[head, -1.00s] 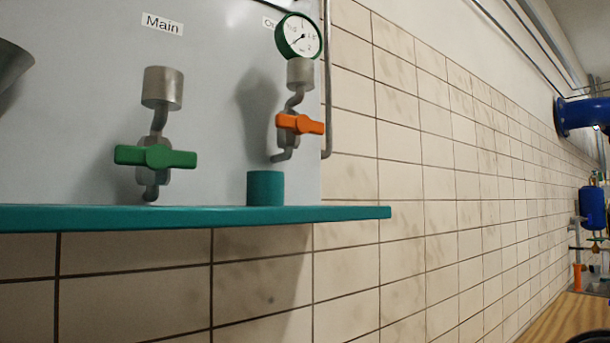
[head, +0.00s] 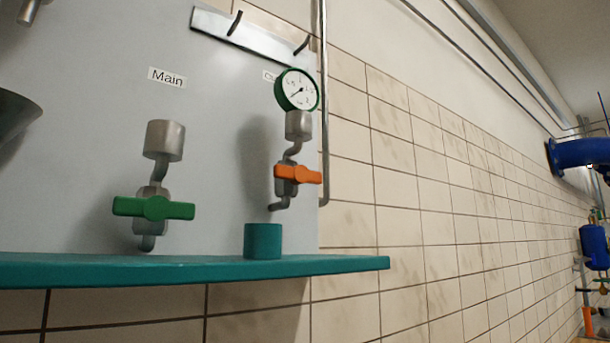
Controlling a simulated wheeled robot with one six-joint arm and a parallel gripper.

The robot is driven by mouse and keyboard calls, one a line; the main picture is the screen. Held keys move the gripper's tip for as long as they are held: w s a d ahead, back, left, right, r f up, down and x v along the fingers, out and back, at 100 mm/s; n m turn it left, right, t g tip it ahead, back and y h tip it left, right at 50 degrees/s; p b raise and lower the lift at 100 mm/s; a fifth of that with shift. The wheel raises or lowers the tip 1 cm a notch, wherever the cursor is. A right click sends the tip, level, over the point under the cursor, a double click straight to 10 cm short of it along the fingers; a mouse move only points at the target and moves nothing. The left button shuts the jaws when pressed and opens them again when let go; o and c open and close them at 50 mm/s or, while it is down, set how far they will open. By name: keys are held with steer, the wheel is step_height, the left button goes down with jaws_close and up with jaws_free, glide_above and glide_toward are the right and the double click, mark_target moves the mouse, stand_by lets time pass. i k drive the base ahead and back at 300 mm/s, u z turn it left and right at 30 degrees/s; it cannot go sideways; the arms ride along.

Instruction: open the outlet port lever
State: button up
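The orange lever (head: 298,174) sits on a grey metal port with a gauge (head: 297,90) above it, at the right edge of the grey panel. A label beside the gauge is mostly covered, so its word cannot be read. The lever lies roughly level, across the port's upright pipe. A green lever (head: 154,207) lies level across a second port, under the label "Main" (head: 167,77). My gripper is not in view.
A teal shelf (head: 190,269) juts out below the ports, with a teal cylinder (head: 262,241) on it under the orange lever. A metal rail with hooks (head: 250,33) is above. A thin vertical pipe (head: 323,110) runs beside the panel. Blue pipework (head: 580,154) is far right.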

mark_target(299, 174)
steer(key=k, duration=1.2)
steer(key=z, duration=0.3)
steer(key=i, duration=0.75)
steer(key=u, duration=0.7)
steer(key=i, duration=0.35)
steer(key=u, duration=0.15)
